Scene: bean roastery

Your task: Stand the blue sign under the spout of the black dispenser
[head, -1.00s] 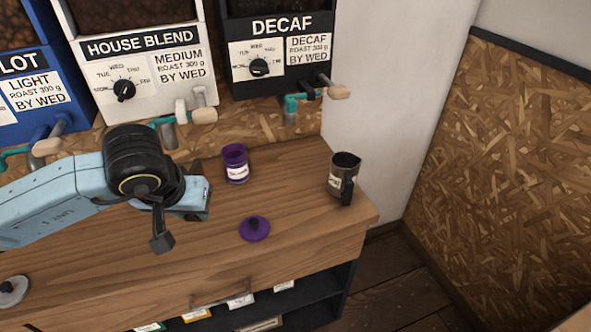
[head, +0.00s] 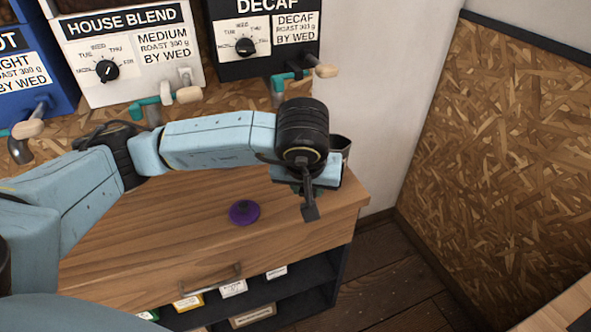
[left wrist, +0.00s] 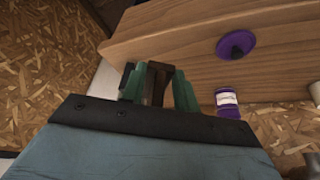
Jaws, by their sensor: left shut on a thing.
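My left gripper (head: 318,188) is over the right part of the wooden counter. In the left wrist view, its green fingers (left wrist: 160,90) are shut on a dark brown, frame-like piece (left wrist: 157,82), which I take to be the sign seen edge-on. No blue face shows, and in the head view my wrist hides it. The black DECAF dispenser (head: 285,52) hangs at the back, with its teal spout (head: 278,92) up and left of the gripper. My right gripper is not in view.
A dark metal mug (head: 341,143) stands just behind my left wrist, partly hidden. A purple lid (head: 243,212) lies on the counter (head: 170,240). A purple jar (left wrist: 228,100) shows in the left wrist view. The counter's right end is close by.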

